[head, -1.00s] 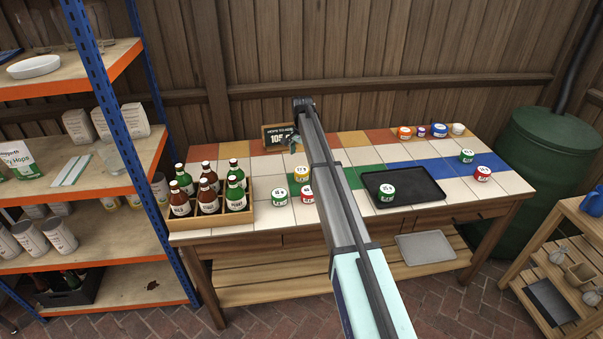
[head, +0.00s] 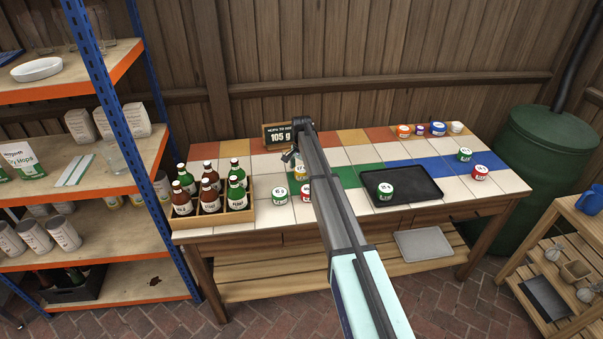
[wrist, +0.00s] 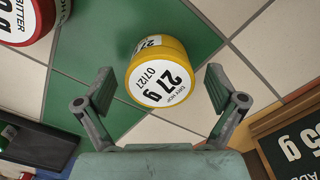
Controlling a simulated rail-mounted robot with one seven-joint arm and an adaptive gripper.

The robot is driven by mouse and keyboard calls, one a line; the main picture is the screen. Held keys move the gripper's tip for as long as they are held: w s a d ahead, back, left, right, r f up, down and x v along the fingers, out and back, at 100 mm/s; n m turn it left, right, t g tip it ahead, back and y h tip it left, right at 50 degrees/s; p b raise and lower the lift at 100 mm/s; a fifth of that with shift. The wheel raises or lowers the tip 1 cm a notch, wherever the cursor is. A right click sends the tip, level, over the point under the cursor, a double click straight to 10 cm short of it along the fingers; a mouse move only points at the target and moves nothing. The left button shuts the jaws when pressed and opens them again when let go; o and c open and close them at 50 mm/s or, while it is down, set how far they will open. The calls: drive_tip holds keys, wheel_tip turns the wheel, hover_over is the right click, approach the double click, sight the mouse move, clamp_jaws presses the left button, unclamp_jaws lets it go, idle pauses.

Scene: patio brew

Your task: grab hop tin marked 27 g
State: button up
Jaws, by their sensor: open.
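The yellow hop tin (wrist: 160,72) with a white label reading 27 g is in the wrist view, upside down in the picture, standing on the tiles between and just beyond my fingertips. My gripper (wrist: 160,92) is open around the near side of this tin and does not visibly touch it.
A red tin (wrist: 32,18) stands close by in the wrist view. A bottle crate (head: 213,222) is to the left, a black tray (head: 418,178) with a green tin (head: 385,192) to the right. The chalkboard sign (head: 278,137) reading 105 g stands behind.

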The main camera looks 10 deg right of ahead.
drive_tip(key=c, duration=1.2)
